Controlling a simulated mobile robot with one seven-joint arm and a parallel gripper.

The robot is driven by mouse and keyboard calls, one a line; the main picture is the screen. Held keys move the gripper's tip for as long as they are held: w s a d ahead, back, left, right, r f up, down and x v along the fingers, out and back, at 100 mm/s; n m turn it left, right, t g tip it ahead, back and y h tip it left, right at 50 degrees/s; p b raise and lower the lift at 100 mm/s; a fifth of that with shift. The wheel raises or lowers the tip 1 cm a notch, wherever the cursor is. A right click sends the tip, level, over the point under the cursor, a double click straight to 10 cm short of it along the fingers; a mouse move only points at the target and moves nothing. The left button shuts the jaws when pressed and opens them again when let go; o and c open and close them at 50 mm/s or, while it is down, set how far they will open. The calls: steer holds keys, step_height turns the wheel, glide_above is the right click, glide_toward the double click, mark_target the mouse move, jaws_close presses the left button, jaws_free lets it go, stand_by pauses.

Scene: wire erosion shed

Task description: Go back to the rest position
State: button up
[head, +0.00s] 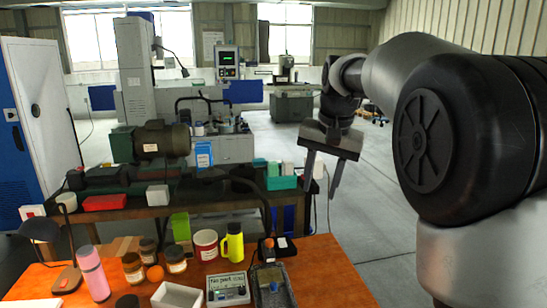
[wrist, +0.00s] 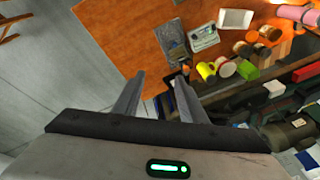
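My gripper (head: 322,172) hangs in the air right of the orange table and the dark bench, its fingers pointing down. In the wrist view its two fingers (wrist: 158,92) are spread apart with nothing between them, only floor and table edge behind. My arm reaches in from the right of the head view. The gripper touches nothing that I can see.
The orange table (head: 325,270) holds a yellow bottle (head: 232,242), a pink bottle (head: 92,272), jars, a white tray (head: 178,296) and a dark grey tray (head: 273,287). Behind it the dark bench carries a motor (head: 160,142) and a teal box (head: 281,182). Grey floor (head: 375,215) is clear at right.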

steer(key=s+d+r+n+t+p, duration=0.2)
steer(key=s, duration=1.6)
steer(key=s+f+n, duration=0.1)
steer(key=s+f, duration=0.2)
steer(key=s, duration=0.2)
steer(key=s+d+f+n, duration=0.1)
steer(key=s+f, duration=0.2)
steer(key=s, duration=0.2)
steer(key=shift+s+t+h, duration=0.4)
